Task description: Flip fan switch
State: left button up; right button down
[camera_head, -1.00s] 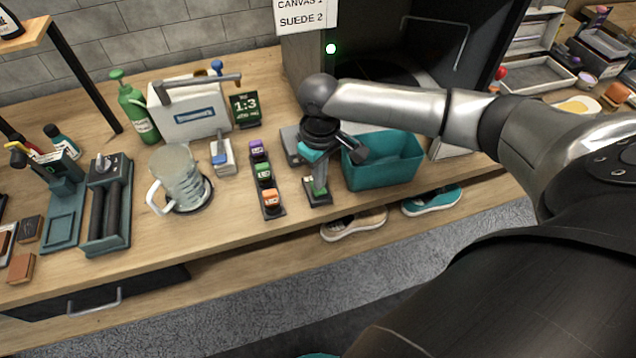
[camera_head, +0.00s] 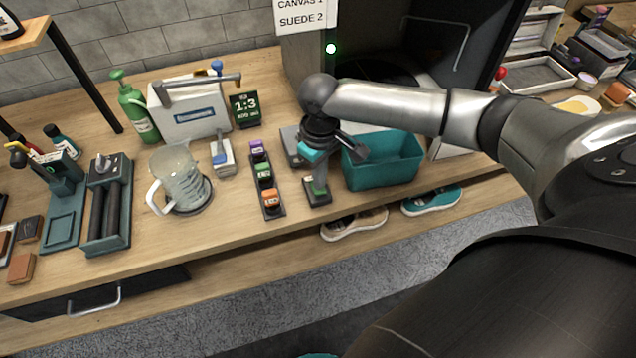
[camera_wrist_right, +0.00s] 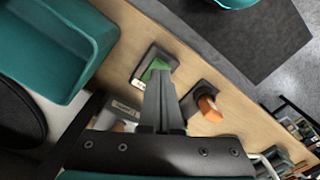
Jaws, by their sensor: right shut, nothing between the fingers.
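The fan switch (camera_head: 318,199) is a small dark box with a green part, near the front edge of the bench. In the right wrist view the switch (camera_wrist_right: 140,77) shows its green face (camera_wrist_right: 156,66) just beyond my fingertips. My right gripper (camera_head: 317,186) points down at the switch, its fingers together and empty. In the right wrist view the shut fingers (camera_wrist_right: 159,82) overlap the green part; I cannot tell whether they touch it. The fingers hide part of the rocker. My left gripper is not in view.
A teal bin (camera_head: 384,165) stands close to the right of my right gripper. A dark booth (camera_head: 400,50) with a green light is behind. Shoes (camera_head: 432,201) lie below the bench edge.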

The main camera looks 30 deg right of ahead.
jog(key=shift+f+b, duration=0.35)
jog(key=shift+f, duration=0.75)
dwell(0.6)
jog(key=shift+s, duration=0.1)
notch_tip(320, 180, up, 7)
jog(key=p, duration=0.9)
jog(key=shift+r, duration=0.1)
dwell(0.5)
